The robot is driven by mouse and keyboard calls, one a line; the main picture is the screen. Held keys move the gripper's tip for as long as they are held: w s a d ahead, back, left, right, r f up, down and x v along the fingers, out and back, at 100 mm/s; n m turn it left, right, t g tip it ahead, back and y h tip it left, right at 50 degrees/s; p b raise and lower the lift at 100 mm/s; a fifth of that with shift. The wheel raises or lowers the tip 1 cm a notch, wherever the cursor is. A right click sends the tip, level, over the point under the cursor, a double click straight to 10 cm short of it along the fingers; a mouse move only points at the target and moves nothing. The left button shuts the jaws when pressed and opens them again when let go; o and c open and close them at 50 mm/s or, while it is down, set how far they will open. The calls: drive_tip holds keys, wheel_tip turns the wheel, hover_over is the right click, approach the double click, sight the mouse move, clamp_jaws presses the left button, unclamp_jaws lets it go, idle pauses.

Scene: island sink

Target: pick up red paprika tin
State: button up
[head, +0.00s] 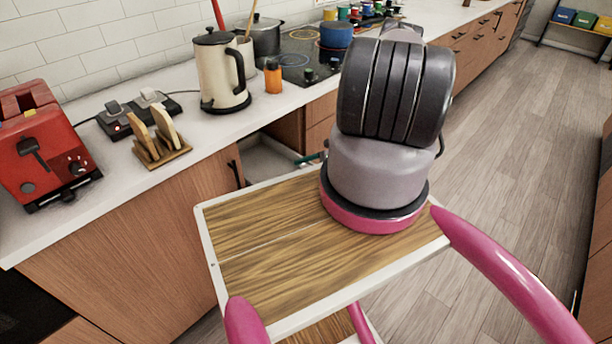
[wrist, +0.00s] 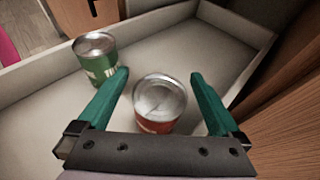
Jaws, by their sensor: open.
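In the wrist view a red tin (wrist: 156,125) with a silver lid stands upright in a pale open drawer (wrist: 205,45). Its label is not readable. My gripper (wrist: 160,75) is open, with one teal finger on each side of the red tin. A gap shows between each finger and the tin, and the tin's lower part is hidden by the gripper body. In the head view a teal finger shows at the drawer, beside my arm, and the tin is out of sight.
A green tin (wrist: 100,68) stands in the drawer, just left of my left finger. Drawer walls surround the tins. In the head view, the counter above holds a cream kettle (head: 222,75), an orange bottle (head: 273,78), a toast rack (head: 160,150) and a red toaster (head: 45,150).

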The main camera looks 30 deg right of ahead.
drive_tip(key=shift+w+a+f, duration=0.25)
drive_tip(key=shift+a, duration=0.2)
drive_tip(key=c, duration=1.5)
drive_tip(key=shift+o, duration=0.2)
drive_tip(key=shift+r, duration=0.1)
